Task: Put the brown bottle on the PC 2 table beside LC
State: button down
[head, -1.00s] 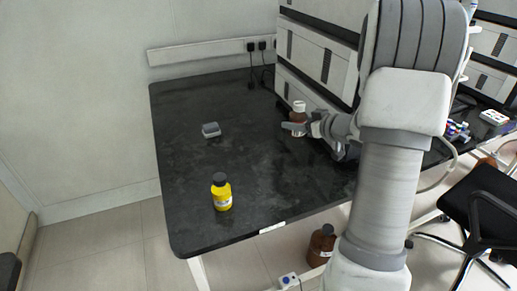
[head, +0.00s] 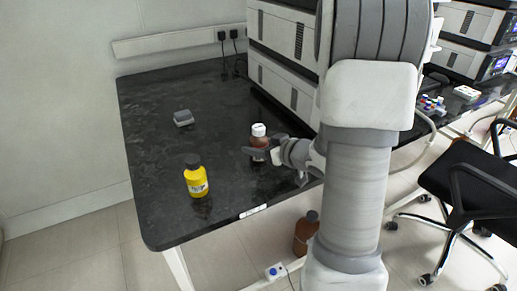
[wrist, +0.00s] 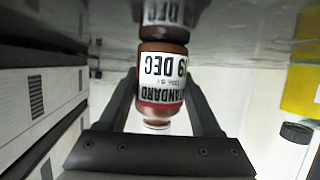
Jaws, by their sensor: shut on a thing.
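The brown bottle (head: 259,148) has a white cap and a white label, and it stands upright over the black PC 2 table (head: 150,105). The LC stack (head: 285,90) of white and grey units is just behind it. My gripper (head: 262,154) is shut on the bottle. In the wrist view, which is upside down, the bottle (wrist: 160,82) sits between the two dark fingers (wrist: 160,95). Its base is at or very close to the glossy tabletop, where its reflection shows. I cannot tell whether it touches.
A yellow bottle with a dark cap (head: 196,180) stands near the front left of the table. A small grey box (head: 183,118) lies farther back. A larger brown bottle (head: 305,235) is on the floor. A black chair (head: 470,185) stands at right. Bare tabletop lies between the small objects.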

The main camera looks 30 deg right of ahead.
jog(key=shift+f, duration=0.1)
jog(key=shift+c, duration=0.4)
grip_release()
jog(key=shift+r, duration=0.35)
jog(key=p+v, duration=0.4)
jog(key=v, duration=0.8)
jog(key=shift+f, duration=0.2)
